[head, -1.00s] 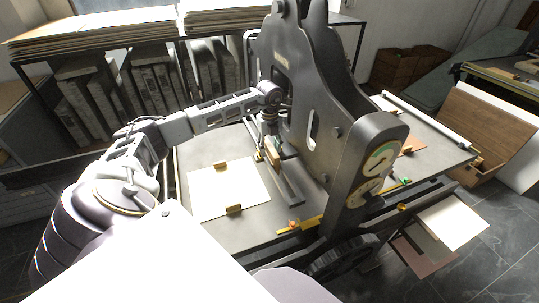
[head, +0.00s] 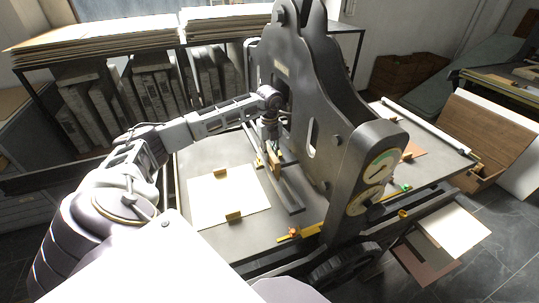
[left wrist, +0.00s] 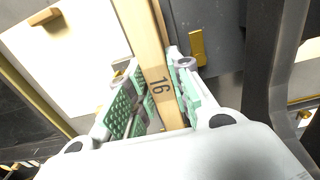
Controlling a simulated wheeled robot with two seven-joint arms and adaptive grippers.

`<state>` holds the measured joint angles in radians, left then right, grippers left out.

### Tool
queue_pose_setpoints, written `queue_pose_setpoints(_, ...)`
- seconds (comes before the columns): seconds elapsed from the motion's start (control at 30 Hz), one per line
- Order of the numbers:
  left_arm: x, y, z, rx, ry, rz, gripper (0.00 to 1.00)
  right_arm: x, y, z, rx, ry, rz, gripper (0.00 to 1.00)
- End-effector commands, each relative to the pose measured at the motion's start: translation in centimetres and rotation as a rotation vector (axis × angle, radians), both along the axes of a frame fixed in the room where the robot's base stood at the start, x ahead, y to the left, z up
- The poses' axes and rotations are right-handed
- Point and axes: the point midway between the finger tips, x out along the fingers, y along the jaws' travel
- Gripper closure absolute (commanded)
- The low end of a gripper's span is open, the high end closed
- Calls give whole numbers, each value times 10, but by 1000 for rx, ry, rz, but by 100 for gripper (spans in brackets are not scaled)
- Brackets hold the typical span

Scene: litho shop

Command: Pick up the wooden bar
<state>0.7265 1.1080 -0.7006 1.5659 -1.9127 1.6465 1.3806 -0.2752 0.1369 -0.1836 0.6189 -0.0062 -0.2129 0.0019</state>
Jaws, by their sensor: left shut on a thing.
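The wooden bar (left wrist: 150,55) is a pale, long stick marked "16". In the left wrist view it runs from the top edge down between the green-padded fingers of my left gripper (left wrist: 160,98). The gripper is shut on it, with a pad on each side. In the head view my left gripper (head: 271,146) points down beside the dark press frame, and the bar (head: 275,170) shows small below it. I cannot tell whether the bar still touches what is under it. My right gripper is not in view.
The tall press frame (head: 300,85) stands close right of my left gripper. A white sheet (head: 225,195) with small brass clips (head: 234,217) lies on the grey bed (head: 195,165). A dark rail (head: 290,197) runs beside the bar. Shelves of slabs (head: 150,95) stand behind.

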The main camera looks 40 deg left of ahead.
Motion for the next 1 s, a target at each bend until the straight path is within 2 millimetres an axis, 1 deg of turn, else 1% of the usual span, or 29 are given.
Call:
queue_pose_setpoints(0.17,1,0,21,-1,-4,1,100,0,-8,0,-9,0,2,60)
queue_pose_setpoints(0.4,1,0,58,0,-4,0,100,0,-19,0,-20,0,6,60)
queue_pose_setpoints(0.6,1,0,81,-1,-4,0,100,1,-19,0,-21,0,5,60)
queue_pose_setpoints(0.77,1,0,91,0,-3,0,100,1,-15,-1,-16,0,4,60)
queue_pose_setpoints(1.0,0,0,92,-1,-2,0,100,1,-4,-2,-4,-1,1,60)
